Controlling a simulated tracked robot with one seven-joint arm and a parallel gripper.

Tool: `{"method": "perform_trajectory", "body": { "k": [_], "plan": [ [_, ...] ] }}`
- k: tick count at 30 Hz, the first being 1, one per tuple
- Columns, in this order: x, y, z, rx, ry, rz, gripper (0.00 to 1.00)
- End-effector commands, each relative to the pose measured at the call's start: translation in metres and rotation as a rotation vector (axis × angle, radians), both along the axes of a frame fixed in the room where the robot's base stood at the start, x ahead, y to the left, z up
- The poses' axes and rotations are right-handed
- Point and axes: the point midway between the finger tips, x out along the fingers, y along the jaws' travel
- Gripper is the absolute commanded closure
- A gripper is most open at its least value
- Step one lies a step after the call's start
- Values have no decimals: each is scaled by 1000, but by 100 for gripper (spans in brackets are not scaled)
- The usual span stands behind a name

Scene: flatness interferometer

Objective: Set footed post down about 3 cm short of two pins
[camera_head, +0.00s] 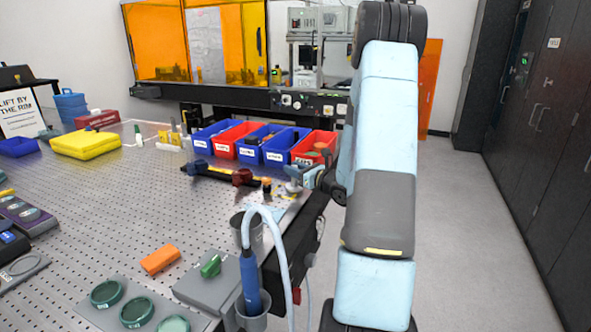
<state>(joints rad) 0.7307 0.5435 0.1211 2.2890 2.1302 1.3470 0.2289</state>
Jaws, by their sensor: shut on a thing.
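The two pins are too small to make out.
Blue and red bins (277,148) stand behind the gripper. A grey box with a green switch (209,281), a blue-handled tool in a cup (250,285) and an orange block (160,259) are nearer. The table's middle is largely clear.

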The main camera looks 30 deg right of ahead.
Motion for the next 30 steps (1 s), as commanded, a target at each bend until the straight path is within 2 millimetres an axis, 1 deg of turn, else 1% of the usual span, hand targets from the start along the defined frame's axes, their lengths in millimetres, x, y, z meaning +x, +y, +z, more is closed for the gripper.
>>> {"method": "perform_trajectory", "body": {
  "k": [22, 23, 30],
  "plan": [
    [0, 1, -10, 0, -1, 2, 100],
    [0, 1, -10, 0, -1, 2, 69],
    [0, 1, -10, 0, 0, 2, 46]
  ]
}}
